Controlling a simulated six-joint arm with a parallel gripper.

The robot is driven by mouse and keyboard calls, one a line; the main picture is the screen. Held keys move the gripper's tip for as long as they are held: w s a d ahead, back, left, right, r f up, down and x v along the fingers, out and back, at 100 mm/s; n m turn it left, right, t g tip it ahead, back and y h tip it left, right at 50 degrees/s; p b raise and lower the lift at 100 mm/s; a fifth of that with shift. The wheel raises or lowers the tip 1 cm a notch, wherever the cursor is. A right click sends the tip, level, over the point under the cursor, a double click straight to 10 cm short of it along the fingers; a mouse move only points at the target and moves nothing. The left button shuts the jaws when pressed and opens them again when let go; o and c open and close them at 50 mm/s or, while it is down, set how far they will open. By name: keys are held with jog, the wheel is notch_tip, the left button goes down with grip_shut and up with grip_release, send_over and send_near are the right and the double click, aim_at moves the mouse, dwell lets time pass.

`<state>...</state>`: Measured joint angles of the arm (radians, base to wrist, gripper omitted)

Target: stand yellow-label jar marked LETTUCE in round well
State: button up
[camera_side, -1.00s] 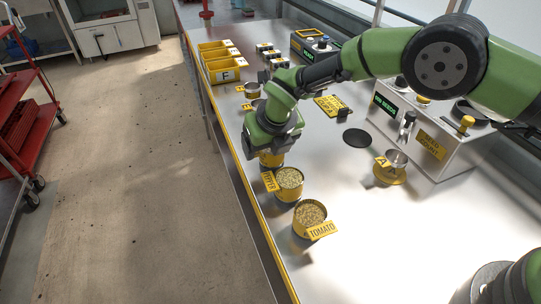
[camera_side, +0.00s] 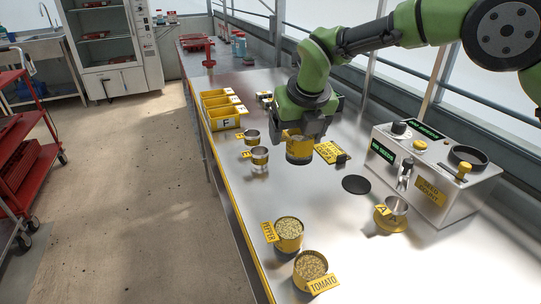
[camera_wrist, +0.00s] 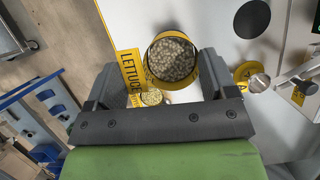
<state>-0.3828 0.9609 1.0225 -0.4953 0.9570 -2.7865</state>
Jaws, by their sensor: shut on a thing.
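The LETTUCE jar (camera_wrist: 172,58) is full of pale seeds, with its yellow label sticking out to the left in the wrist view. My gripper (camera_wrist: 163,82) is shut on it. In the side view the jar (camera_side: 299,152) hangs roughly upright under my gripper (camera_side: 303,132), apparently clear of the steel bench (camera_side: 335,240). A dark round opening (camera_side: 468,155) tops the grey seed machine (camera_side: 430,180) at the right. A flat black disc (camera_side: 356,184) lies on the bench between jar and machine; I cannot tell whether it is recessed.
The PEPPER jar (camera_side: 288,232) and TOMATO jar (camera_side: 310,267) stand near the front edge. Two small metal cups (camera_side: 259,156) and yellow bins (camera_side: 222,110) are at the left. A metal cup on a yellow base marked A (camera_side: 391,215) stands before the machine.

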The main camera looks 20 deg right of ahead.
jog(key=s+d+r+m+h, duration=0.1)
jog(key=d+r+m, duration=0.15)
jog(key=d, duration=0.65)
jog(key=d+r+m+h, duration=0.1)
jog(key=d+r+m, duration=0.15)
jog(key=d, duration=0.65)
jog(key=s+d+r+m+g+h, duration=0.1)
jog(key=s+d+r+m, duration=0.15)
jog(key=s+d, duration=0.45)
jog(key=s+d+r+m+g, duration=0.1)
jog(key=s+d+r+m, duration=0.15)
jog(key=s+d, duration=0.45)
jog(key=shift+a+x, duration=0.2)
jog(key=shift+x, duration=2.3)
jog(key=shift+a+x, duration=0.2)
jog(key=shift+x, duration=2.35)
jog(key=shift+f, duration=0.35)
jog(key=o, duration=0.9)
